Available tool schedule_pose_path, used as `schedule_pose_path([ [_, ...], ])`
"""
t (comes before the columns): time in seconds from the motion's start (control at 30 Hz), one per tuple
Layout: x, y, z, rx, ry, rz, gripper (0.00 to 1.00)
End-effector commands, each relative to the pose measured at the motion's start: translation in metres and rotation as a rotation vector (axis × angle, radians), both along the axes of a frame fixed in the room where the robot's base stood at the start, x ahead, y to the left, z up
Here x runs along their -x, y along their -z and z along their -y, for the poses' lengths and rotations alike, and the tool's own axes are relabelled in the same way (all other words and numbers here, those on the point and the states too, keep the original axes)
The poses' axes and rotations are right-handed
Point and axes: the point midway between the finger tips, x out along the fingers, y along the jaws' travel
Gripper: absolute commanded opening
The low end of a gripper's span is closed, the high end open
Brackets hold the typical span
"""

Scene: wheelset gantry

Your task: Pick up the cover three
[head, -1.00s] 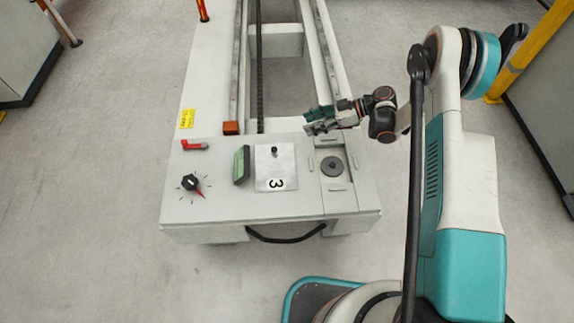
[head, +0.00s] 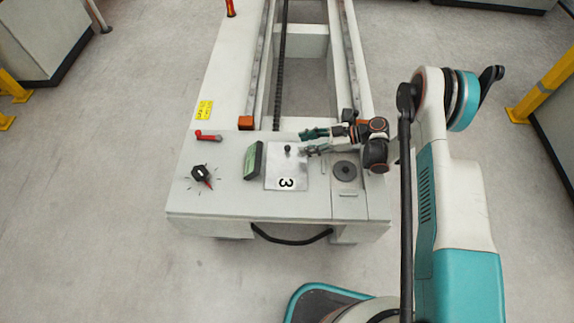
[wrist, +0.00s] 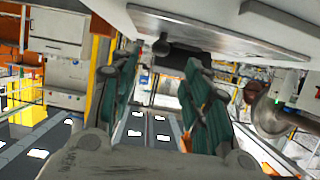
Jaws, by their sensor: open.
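The cover marked 3 (head: 285,171) is a light square plate with a small black knob (head: 288,148) near its far edge. It lies flat on the grey console top in the head view. My gripper (head: 303,141) is open and empty, just to the right of the knob, with its fingers pointing left towards it. In the wrist view my green fingers (wrist: 160,95) stand apart, and a dark knob-like shape (wrist: 162,45) shows between them near the top. I cannot tell whether the fingers touch the cover.
A dark green display (head: 253,160) stands left of the cover. A black rotary knob (head: 199,173) and a red handle (head: 208,137) are further left. A dark round disc (head: 344,171) sits right of the cover. An orange block (head: 246,123) is on the rail behind.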

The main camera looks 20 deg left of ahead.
Motion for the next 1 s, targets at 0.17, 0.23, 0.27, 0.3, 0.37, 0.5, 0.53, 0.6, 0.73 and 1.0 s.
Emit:
schedule_pose_path([
  [0.17, 0.003, 0.008, -0.013, 0.000, -0.001, 0.000, 0.44],
  [0.23, 0.005, 0.013, -0.022, 0.000, -0.002, -0.001, 0.44],
  [0.27, 0.006, 0.015, -0.026, 0.000, -0.003, -0.001, 0.44],
  [0.3, 0.007, 0.017, -0.032, 0.000, -0.002, -0.001, 0.44],
  [0.37, 0.009, 0.019, -0.039, 0.000, -0.002, -0.001, 0.44],
  [0.5, 0.010, 0.020, -0.047, 0.000, 0.000, 0.000, 0.44],
  [0.53, 0.010, 0.020, -0.047, 0.000, 0.000, 0.000, 0.44],
  [0.6, 0.010, 0.019, -0.047, 0.000, 0.001, 0.000, 0.44],
  [0.73, 0.010, 0.019, -0.047, 0.000, 0.000, 0.000, 0.30],
  [1.0, 0.010, 0.019, -0.047, 0.000, 0.000, 0.000, 0.00],
])
